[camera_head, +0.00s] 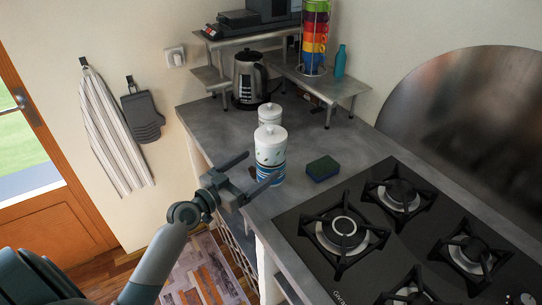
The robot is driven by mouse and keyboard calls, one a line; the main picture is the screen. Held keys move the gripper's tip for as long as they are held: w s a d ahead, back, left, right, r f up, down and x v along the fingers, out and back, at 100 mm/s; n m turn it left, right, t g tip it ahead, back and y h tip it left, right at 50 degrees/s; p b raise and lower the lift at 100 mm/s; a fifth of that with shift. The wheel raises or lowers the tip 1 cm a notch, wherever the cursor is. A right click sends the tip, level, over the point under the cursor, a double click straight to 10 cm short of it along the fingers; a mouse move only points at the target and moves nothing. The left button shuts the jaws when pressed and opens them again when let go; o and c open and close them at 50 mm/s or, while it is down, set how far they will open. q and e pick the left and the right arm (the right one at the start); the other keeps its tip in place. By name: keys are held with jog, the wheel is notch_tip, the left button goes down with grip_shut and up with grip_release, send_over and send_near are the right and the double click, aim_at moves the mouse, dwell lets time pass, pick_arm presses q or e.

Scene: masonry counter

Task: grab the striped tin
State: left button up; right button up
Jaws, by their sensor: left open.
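A white lidded tin with blue bands around its lower part (271,150) stands upright on the grey counter (225,130), near its left edge. My left gripper (262,167) comes in from the lower left and is open. One finger points toward the tin's left side and the other reaches across its lower front. I cannot tell whether either finger touches the tin. A second white lidded tin (270,111) stands just behind, its lower part hidden by the banded one. My right gripper is not in view.
A dark green and blue sponge (322,168) lies right of the banded tin. The black gas hob (306,234) fills the counter's right front. Behind are a kettle (248,78), a metal shelf (335,86), a stack of coloured cups (314,42) and a teal bottle (340,63).

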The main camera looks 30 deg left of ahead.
aim_at(271, 156)
pick_arm(q)
jog(key=shift+w+d, duration=0.2)
jog(key=shift+w, duration=0.5)
jog(key=shift+w, duration=0.1)
jog(key=shift+w+r+p, duration=0.1)
jog(key=shift+w+p, duration=0.15)
jog(key=shift+p, duration=0.15)
jog(key=p+x, duration=0.2)
jog(key=x, duration=0.2)
jog(key=shift+d, duration=0.1)
jog(key=shift+w, duration=0.3)
jog(key=c, duration=1.2)
